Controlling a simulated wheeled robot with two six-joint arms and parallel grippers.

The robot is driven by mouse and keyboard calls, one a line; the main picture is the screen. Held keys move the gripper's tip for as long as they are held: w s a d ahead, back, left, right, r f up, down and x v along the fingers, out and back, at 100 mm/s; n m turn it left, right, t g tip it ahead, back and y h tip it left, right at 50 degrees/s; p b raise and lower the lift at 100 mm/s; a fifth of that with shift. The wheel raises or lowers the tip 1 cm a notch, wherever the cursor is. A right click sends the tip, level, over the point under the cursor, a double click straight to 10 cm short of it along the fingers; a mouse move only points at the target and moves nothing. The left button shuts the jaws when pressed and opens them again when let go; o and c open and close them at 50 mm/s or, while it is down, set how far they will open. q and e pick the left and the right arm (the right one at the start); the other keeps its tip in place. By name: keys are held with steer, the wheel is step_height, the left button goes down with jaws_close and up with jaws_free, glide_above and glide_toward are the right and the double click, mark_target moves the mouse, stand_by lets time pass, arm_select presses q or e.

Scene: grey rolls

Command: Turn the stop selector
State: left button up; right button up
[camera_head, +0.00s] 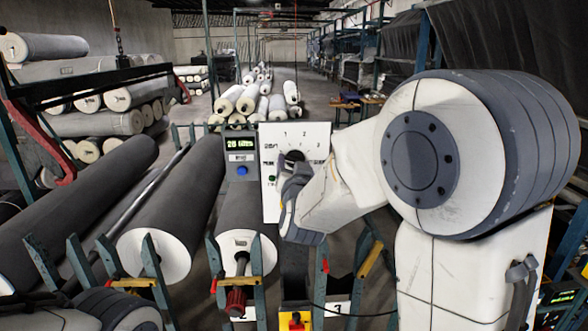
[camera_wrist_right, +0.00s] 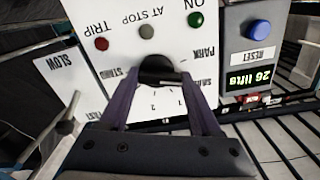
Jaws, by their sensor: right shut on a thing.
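The stop selector is a black knob (camera_head: 294,155) on a white panel (camera_head: 269,200) marked with numbers around it. In the right wrist view the knob (camera_wrist_right: 158,68) shows upside down, with "PARK" and "STAND" lettering and numbers near it. My right gripper (camera_head: 296,168) reaches in from the right and is shut on the knob. Its two fingers (camera_wrist_right: 160,82) stand on either side of the knob in the wrist view. Which mark the knob points to is hidden. Part of my left arm shows at the bottom left of the head view; its gripper is not in view.
A grey box with a blue RESET button (camera_wrist_right: 259,29) and a green "26 lifts" display (camera_wrist_right: 249,78) adjoins the panel. TRIP, AT STOP and ON lamps sit on the panel. Big grey rolls (camera_head: 185,205) lie left. A yellow box with a red button (camera_head: 295,321) stands below.

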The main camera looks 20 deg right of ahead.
steer(key=shift+f+n+b, duration=0.2)
steer(key=shift+n+b, duration=0.5)
steer(key=shift+n, duration=2)
steer(key=o, duration=1.4)
steer(key=shift+s, duration=0.1)
steer(key=b+v, duration=0.3)
steer(key=v, duration=0.7)
steer(key=shift+s+r, duration=0.1)
steer(key=shift+s, duration=0.05)
